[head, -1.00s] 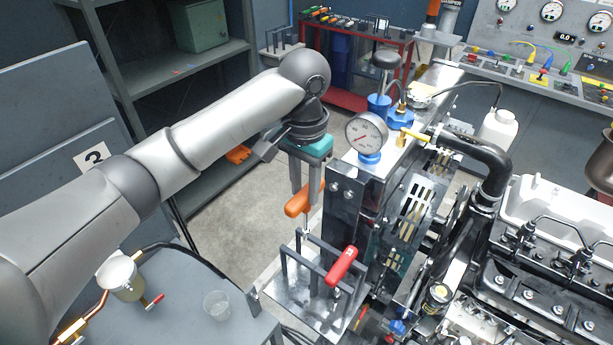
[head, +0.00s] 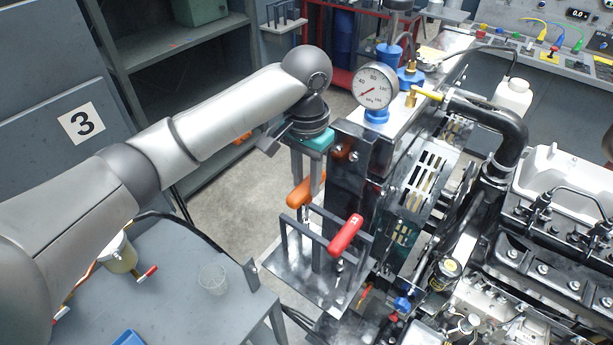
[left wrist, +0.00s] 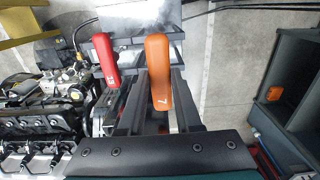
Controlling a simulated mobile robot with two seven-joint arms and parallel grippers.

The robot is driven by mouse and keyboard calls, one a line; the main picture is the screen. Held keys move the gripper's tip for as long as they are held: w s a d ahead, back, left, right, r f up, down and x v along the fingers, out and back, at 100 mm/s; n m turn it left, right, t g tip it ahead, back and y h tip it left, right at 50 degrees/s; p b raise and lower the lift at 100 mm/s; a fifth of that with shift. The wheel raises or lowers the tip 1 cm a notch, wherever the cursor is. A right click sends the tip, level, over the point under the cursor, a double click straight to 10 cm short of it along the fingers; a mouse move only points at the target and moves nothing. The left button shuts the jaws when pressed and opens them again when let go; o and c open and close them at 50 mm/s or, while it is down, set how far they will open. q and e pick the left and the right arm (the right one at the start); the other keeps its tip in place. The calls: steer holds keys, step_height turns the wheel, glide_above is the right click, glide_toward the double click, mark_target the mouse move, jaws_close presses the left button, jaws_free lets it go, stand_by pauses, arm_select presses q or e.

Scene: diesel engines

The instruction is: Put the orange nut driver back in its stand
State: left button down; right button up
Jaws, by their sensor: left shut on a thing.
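The orange nut driver (head: 301,193) is held upright by its handle in my left gripper (head: 306,186), over the left part of the stand. In the left wrist view the orange handle (left wrist: 158,72), marked 7, lies between the two fingers. The metal stand (head: 292,277) has dark upright posts and rails on a shiny plate. A red-handled driver (head: 345,236) stands in its right part; it also shows in the left wrist view (left wrist: 105,52). The orange driver's shaft goes down by the rails; I cannot tell whether its tip is seated. My right gripper is out of view.
A black engine with a pressure gauge (head: 375,85) stands close to the right of the stand. A grey table (head: 180,285) with a clear cup (head: 213,279) is at the lower left. Shelves stand behind my left arm.

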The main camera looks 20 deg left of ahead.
mark_target(306, 184)
arm_select(q)
steer(key=shift+f, duration=2.95)
steer(key=shift+f, duration=0.6)
steer(key=shift+c, duration=0.8)
jaws_free()
steer(key=shift+r, duration=0.15)
steer(key=shift+r+p, duration=1.55)
steer(key=shift+p, duration=1.1)
steer(key=shift+r, duration=0.1)
